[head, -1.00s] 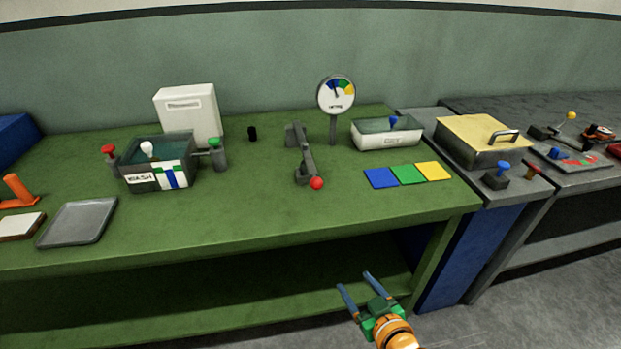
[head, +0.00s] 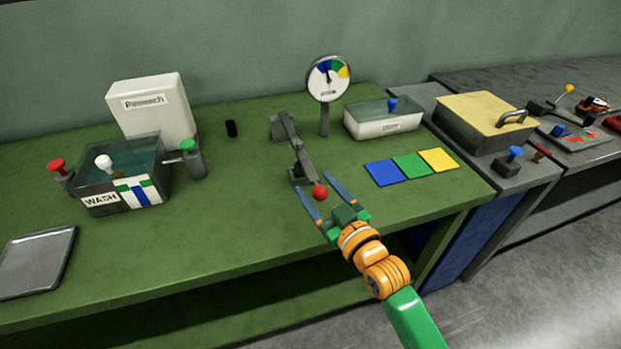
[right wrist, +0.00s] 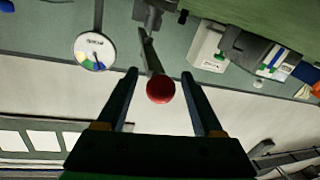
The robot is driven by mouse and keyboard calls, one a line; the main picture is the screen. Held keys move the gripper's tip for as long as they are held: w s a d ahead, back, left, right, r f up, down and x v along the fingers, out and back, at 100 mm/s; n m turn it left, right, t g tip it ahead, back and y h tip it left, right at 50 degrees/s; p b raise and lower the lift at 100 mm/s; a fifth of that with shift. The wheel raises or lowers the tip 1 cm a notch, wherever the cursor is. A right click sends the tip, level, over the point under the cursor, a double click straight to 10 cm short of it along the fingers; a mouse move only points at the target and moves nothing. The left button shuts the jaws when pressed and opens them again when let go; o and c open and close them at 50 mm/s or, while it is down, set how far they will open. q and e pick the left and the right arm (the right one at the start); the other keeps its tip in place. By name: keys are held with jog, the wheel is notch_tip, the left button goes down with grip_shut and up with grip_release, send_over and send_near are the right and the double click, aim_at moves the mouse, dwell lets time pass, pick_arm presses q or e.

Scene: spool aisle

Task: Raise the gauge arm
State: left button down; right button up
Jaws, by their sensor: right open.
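The gauge arm (head: 302,161) is a dark grey lever with a red ball knob (head: 319,192) at its near end, low over the green bench. The round gauge (head: 328,79) stands on a post just behind it, its needle pointing near the middle of the coloured scale. My right gripper (head: 325,192) is open, with its two blue fingers on either side of the red knob in the head view. In the right wrist view the red knob (right wrist: 160,89) shows between the open fingers, with the lever running away behind it. Contact cannot be told. My left gripper is not in view.
Blue, green and yellow tiles (head: 411,166) lie right of the lever. A white tray (head: 384,124) stands behind them. The wash basin (head: 102,206) with knobs and a white box (head: 153,115) are on the left.

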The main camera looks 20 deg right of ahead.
jog(key=shift+f+x, duration=0.2)
jog(key=shift+x, duration=1)
jog(key=shift+s+r, duration=0.1)
jog(key=shift+s, duration=0.05)
jog(key=shift+c, duration=0.8)
jog(key=shift+d, duration=0.1)
grip_shut()
jog(key=shift+f, duration=0.25)
